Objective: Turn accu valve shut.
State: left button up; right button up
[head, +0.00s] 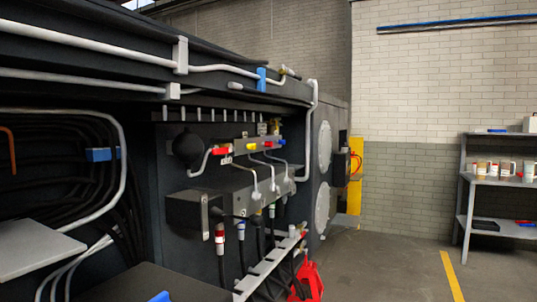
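The harvester chassis (150,205) fills the left and middle of the head view. A black ball-shaped accumulator (187,146) is on its side panel. Just right of it is a small valve with a red handle (221,150), the one closest to the accumulator; I cannot tell for certain that it is the accu valve. Its handle looks roughly level, but whether the valve is open or shut is too small to tell. Neither of my grippers shows.
Hoses with coloured couplings (220,235) hang below the valve row, beside a pale slotted rail (270,262). A red object (311,280) stands on the floor by the chassis. A shelf with cups (498,181) stands at the right. The floor between is clear.

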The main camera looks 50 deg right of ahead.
aim_at(218, 151)
jog(key=k+l+z, duration=0.1)
jog(key=z, duration=1.15)
jog(key=i+j+z, duration=0.1)
jog(key=j, duration=0.25)
jog(key=i+j+z, duration=0.1)
jog(key=j, duration=0.25)
jog(key=i, duration=0.05)
